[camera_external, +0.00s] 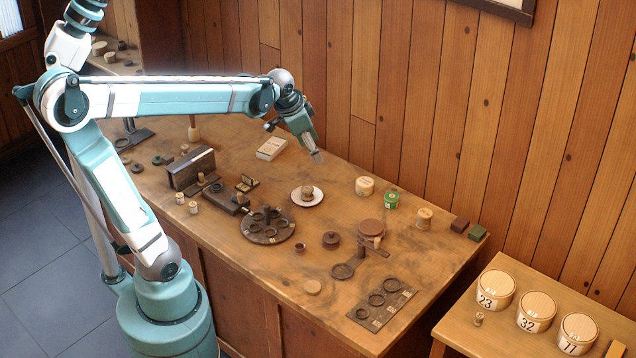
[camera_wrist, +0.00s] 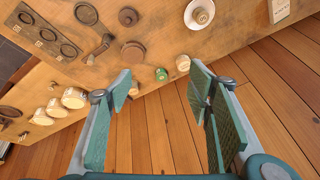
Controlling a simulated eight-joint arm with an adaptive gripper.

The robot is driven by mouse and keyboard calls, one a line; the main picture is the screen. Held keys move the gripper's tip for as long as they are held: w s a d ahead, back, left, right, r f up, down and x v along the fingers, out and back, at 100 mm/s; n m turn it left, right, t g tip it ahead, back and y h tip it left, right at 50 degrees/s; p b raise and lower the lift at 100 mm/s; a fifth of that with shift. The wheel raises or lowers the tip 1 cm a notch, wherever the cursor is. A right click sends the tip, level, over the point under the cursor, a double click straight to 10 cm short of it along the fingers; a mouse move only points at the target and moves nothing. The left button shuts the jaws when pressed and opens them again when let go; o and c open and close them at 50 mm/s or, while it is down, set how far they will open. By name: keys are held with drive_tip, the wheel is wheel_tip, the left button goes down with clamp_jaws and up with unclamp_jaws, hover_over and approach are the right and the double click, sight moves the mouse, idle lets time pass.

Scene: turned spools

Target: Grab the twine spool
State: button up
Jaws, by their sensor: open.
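A tan spool (camera_external: 424,217) with a pale top stands upright near the table's wall-side edge, right of the green tin. A smaller tan spool (camera_external: 307,191) stands on a white saucer (camera_external: 318,197) mid-table; it also shows in the wrist view (camera_wrist: 201,16). I cannot tell for sure which is wound with twine. My gripper (camera_external: 318,157) is in the air above the table's wall side, above and apart from both spools. In the wrist view my gripper (camera_wrist: 161,84) has its fingers wide apart with nothing between them.
A cream tin (camera_external: 364,187) and a green tin (camera_external: 391,200) stand between the saucer and the larger spool. Numbered tubs (camera_external: 495,289) stand on a side table. The wooden wall borders the table.

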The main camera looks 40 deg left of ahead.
drive_tip(key=w+d+f+m+g, duration=0.1)
drive_tip(key=w+d+m, duration=0.15)
drive_tip(key=w, duration=0.25)
drive_tip(key=w+d+f+m, duration=0.1)
drive_tip(key=w+d, duration=0.2)
drive_tip(key=w, duration=0.2)
drive_tip(key=m+g+p, duration=0.2)
drive_tip(key=m+g, duration=0.2)
drive_tip(key=m, duration=0.5)
hover_over(426, 213)
drive_tip(key=shift+y, duration=0.3)
drive_tip(key=f, duration=2.2)
drive_tip(key=shift+a+f, duration=0.15)
drive_tip(key=shift+a, duration=0.2)
drive_tip(key=shift+w+d+f+m, duration=0.1)
drive_tip(key=shift+d+f+m, duration=0.2)
drive_tip(key=shift+f, duration=0.2)
drive_tip(key=shift+f, duration=0.1)
drive_tip(key=shift+f, duration=1.2)
drive_tip(key=shift+f, duration=0.1)
